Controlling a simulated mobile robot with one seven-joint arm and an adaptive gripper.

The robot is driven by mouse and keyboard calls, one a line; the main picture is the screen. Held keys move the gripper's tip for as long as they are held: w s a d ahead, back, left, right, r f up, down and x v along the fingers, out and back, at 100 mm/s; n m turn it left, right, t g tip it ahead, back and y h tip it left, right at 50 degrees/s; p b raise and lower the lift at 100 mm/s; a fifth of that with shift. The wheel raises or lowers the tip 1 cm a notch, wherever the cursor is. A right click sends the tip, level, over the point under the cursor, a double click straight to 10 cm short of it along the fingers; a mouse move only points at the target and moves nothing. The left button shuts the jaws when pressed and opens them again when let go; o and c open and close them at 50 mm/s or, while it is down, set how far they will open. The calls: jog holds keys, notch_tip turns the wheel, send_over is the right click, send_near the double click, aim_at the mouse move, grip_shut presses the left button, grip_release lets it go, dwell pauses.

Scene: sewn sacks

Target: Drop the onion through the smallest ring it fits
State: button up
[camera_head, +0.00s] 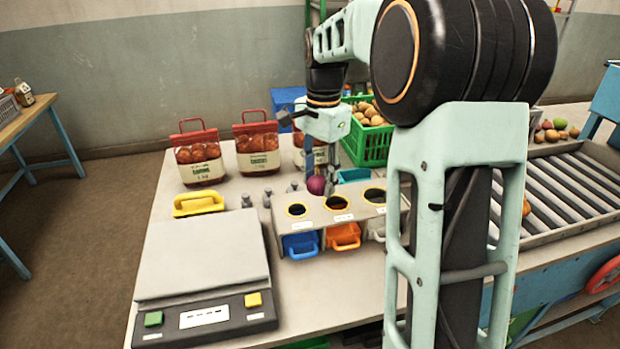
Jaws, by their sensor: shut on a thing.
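A dark red-purple onion (316,185) is held in my gripper (322,184), which is shut on it. The onion is just above or behind the back edge of a grey sizing box (317,214); the exact height is hard to tell. The box top has a left ring (297,210), a middle ring (337,203) and a right ring (375,195), growing larger from left to right. Below them are a blue drawer (300,245), an orange drawer (343,237) and a pale drawer (378,230). My arm hides part of the box's right end.
A scale (203,258) stands at the front left. A yellow-handled object (198,203) and small metal weights (266,200) lie behind it. Net sacks (200,158) stand at the back. A green crate (368,145) of produce and a roller conveyor (550,190) are to the right.

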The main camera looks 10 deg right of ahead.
jog(key=w+d+f+p, duration=0.4)
jog(key=w+d+p, duration=0.1)
jog(key=w+d, duration=0.25)
notch_tip(320, 180, down, 7)
jog(key=b, duration=0.4)
jog(key=shift+w, duration=0.15)
jog(key=shift+r, duration=0.15)
jog(key=o, duration=1.4)
jog(key=shift+c, duration=0.2)
notch_tip(320, 180, up, 12)
